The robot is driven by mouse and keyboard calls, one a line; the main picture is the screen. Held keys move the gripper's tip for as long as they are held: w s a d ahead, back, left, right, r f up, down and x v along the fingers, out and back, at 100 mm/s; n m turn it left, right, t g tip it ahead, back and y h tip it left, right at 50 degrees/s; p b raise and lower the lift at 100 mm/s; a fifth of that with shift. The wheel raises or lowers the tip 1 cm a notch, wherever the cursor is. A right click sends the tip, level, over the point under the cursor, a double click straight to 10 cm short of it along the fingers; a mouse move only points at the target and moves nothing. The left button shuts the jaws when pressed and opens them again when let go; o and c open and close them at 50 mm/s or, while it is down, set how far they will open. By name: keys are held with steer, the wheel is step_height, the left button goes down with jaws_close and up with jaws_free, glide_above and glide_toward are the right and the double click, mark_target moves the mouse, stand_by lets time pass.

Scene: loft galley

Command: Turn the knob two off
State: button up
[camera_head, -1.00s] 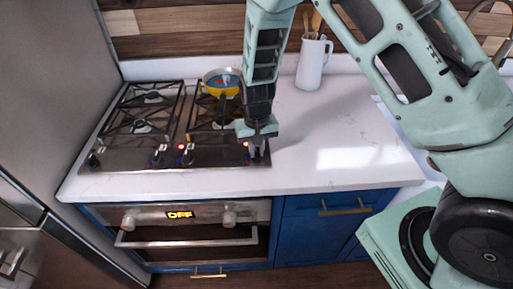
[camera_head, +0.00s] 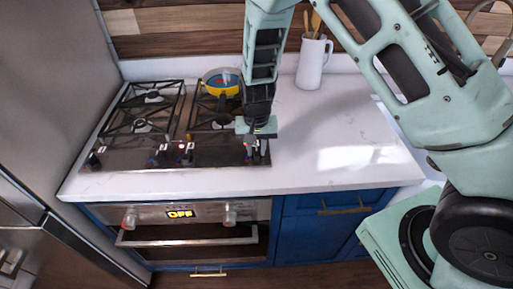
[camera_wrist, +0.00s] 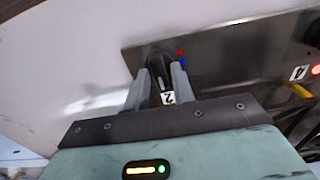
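Knob two (camera_wrist: 157,70) is a dark knob at the right end of the cooktop's front panel. A white label "2" (camera_wrist: 168,98) shows between my fingers in the wrist view. My gripper (camera_wrist: 158,82) has one grey finger on each side of the knob. Whether both fingers press on it I cannot tell. In the head view my gripper (camera_head: 257,134) is over the right end of the panel and partly hides the knob. The small red light beside knob two (camera_wrist: 180,52) looks dim. The light near another knob, labelled 4 (camera_wrist: 316,70), glows bright red.
The black and steel cooktop (camera_head: 120,157) has several knobs along its front. A yellow and blue pot (camera_head: 222,84) stands on the back right burner. A white pitcher with utensils (camera_head: 312,62) stands behind. The white counter (camera_head: 340,130) to the right is clear.

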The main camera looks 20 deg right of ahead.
mark_target(256, 151)
steer(key=shift+o, duration=0.6)
step_height(256, 151, up, 18)
steer(key=b, duration=0.3)
steer(key=shift+f, duration=0.25)
